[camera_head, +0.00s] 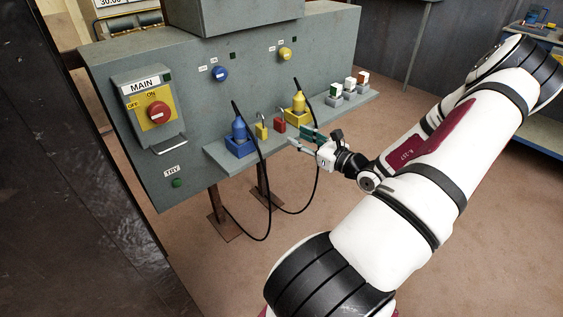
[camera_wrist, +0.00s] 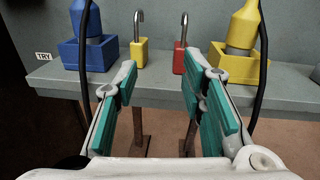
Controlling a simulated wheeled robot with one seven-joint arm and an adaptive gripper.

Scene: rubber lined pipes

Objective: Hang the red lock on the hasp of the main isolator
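The red lock (camera_head: 280,125) stands upright on the grey shelf, with its open shackle up; it also shows in the wrist view (camera_wrist: 179,62). A yellow lock (camera_head: 262,130) stands to its left. The main isolator (camera_head: 150,108) is a grey box labelled MAIN, with a red knob (camera_head: 159,112) on a yellow plate. A metal hasp or bar (camera_head: 170,145) is on its lower front. My gripper (camera_head: 300,138) is in front of the shelf, close to the red lock. Its teal-padded fingers (camera_wrist: 159,80) are spread apart with nothing between them in the wrist view.
A blue plug sits in a blue holder (camera_head: 240,148) left of the locks. A yellow plug sits in a yellow holder (camera_head: 297,119) to the right. Black cables hang from both plugs below the shelf (camera_head: 226,164). Several small blocks (camera_head: 349,87) stand farther right.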

